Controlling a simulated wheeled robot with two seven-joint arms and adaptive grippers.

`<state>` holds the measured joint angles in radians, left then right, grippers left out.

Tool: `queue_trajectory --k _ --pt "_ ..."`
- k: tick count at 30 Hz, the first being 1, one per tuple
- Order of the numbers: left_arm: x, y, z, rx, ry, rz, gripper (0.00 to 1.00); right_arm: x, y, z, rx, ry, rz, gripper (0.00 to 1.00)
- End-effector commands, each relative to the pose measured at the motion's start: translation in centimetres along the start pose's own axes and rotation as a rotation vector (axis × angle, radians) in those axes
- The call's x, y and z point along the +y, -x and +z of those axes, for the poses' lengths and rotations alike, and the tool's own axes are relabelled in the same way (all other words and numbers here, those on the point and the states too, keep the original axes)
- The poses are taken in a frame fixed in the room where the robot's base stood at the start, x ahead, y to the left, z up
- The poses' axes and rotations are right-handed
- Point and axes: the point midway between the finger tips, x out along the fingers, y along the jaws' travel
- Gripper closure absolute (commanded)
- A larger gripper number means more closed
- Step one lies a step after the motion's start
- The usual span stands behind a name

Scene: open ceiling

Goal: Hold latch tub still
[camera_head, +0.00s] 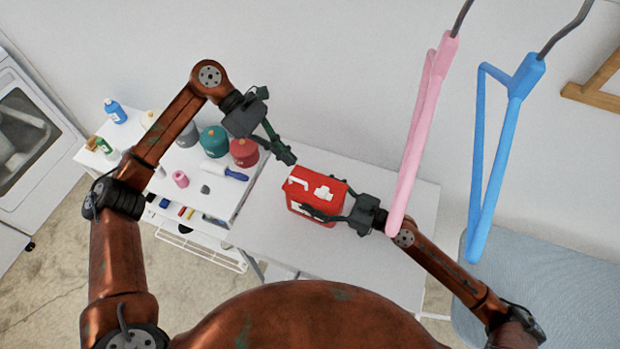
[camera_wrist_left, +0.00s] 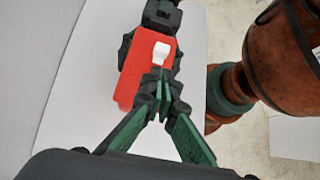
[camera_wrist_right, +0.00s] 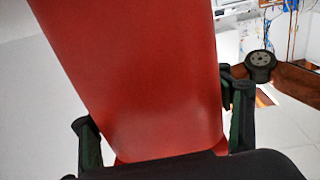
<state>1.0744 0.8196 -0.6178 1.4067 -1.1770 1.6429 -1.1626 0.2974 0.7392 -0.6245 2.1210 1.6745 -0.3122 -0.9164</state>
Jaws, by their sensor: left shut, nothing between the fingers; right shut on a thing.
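The latch tub (camera_head: 318,186) is a red box with white markings on its top, standing on the white table. It fills much of the right wrist view (camera_wrist_right: 140,80) and also shows in the left wrist view (camera_wrist_left: 138,85). My right gripper (camera_head: 325,212) is shut on the tub from its right side, with one finger on each side of it. My left gripper (camera_head: 287,158) is shut and empty, just up and left of the tub. In the left wrist view its closed fingertips (camera_wrist_left: 160,85) overlap the tub's near part; I cannot tell if they touch it.
The white table (camera_head: 270,225) is bare around the tub. A shelf unit at left holds a teal canister (camera_head: 213,140), a red canister (camera_head: 244,152) and a blue-handled roller (camera_head: 225,171). Pink (camera_head: 420,140) and blue (camera_head: 500,150) hangers hang at right.

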Motion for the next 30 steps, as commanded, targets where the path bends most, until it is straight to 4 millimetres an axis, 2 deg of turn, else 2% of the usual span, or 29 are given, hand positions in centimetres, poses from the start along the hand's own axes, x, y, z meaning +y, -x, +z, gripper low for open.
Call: queue_trajectory --k 8,17,20,30 --pt "0.1 0.5 -0.6 -0.041 -0.054 -0.001 1.0 0.0 0.0 0.0 -0.001 -0.001 -0.001 0.75" --pt "0.1 0.1 -0.6 -0.04 -0.053 -0.002 1.0 0.0 0.0 0.0 -0.001 -0.002 -0.001 0.75" --pt "0.1 -1.0 -0.5 -0.041 -0.053 -0.003 1.0 0.0 0.0 0.0 0.0 -0.002 -0.001 0.75" --pt "0.1 -6.9 -0.3 -0.041 -0.053 -0.004 1.0 0.0 0.0 0.0 0.0 -0.002 -0.001 0.75"
